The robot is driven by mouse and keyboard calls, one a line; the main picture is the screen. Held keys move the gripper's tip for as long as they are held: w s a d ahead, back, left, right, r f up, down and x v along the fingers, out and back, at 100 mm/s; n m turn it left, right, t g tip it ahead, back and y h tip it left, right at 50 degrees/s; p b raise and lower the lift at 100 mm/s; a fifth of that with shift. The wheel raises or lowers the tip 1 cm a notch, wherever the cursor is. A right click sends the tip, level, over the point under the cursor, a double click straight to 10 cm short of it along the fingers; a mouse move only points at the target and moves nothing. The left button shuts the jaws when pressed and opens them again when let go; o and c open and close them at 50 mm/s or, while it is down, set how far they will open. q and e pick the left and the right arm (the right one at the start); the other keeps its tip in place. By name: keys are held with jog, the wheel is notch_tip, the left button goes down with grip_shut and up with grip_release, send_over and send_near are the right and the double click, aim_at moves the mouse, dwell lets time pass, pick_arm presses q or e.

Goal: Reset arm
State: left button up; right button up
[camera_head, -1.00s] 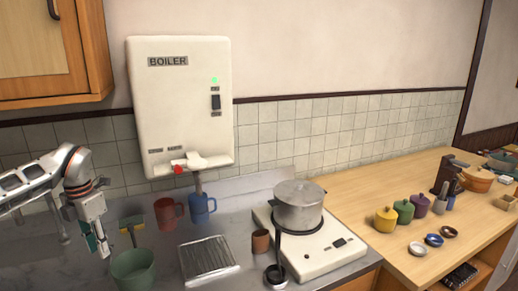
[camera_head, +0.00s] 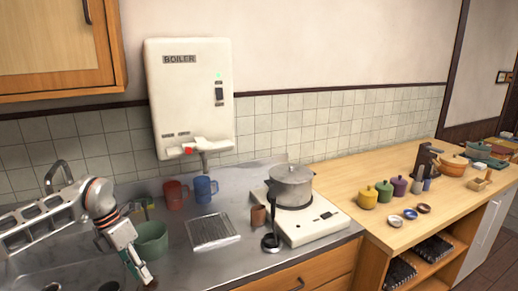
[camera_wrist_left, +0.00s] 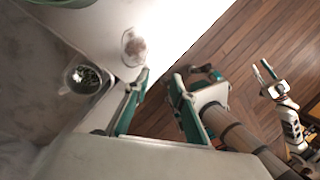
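My left gripper (camera_head: 143,272) is at the lower left in the head view, pointing down over the sink side of the counter. In the left wrist view its two green fingers (camera_wrist_left: 158,100) stand apart with nothing visible between them. A small round brownish-white thing (camera_wrist_left: 133,46) lies beyond the left finger in the wrist view; I cannot tell what it is. My right gripper (camera_wrist_left: 264,72) shows at the right of the wrist view, above the wooden floor, with its fingertips apart and empty. It is not in the head view.
A green pot (camera_head: 151,240), red mug (camera_head: 175,196), blue mug (camera_head: 205,189) and drying rack (camera_head: 212,230) stand on the counter. A metal pot (camera_head: 291,184) is on the stove (camera_head: 325,228). A cup (camera_wrist_left: 84,78) shows in the wrist view. Open floor (camera_wrist_left: 225,40) lies at the right.

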pick_arm(q)
jog(key=s+d+f+h, duration=0.2)
jog(key=s+d+h, duration=0.15)
jog(key=d, duration=0.75)
jog(key=s+d+f+h, duration=0.2)
jog(key=s+d+h, duration=0.15)
jog(key=d, duration=0.75)
jog(key=d+r+n+t+h, duration=0.5)
jog(key=d+n+t+h, duration=0.25)
jog(key=d+n, duration=0.3)
jog(key=s+a+f+n+t+y, duration=0.3)
jog(key=a+f+n+t+y, duration=0.65)
jog(key=n, duration=0.95)
jog(key=s+a+f+n+g+y, duration=0.3)
jog(key=s+a+f+n, duration=0.1)
jog(key=s+f, duration=0.3)
jog(key=s+a+f+n+g+y, duration=0.3)
jog(key=s+a+f, duration=0.2)
jog(key=f, duration=0.5)
jog(key=shift+s+f+n, duration=0.25)
jog(key=shift+s+n, duration=0.1)
jog(key=shift+s, duration=0.65)
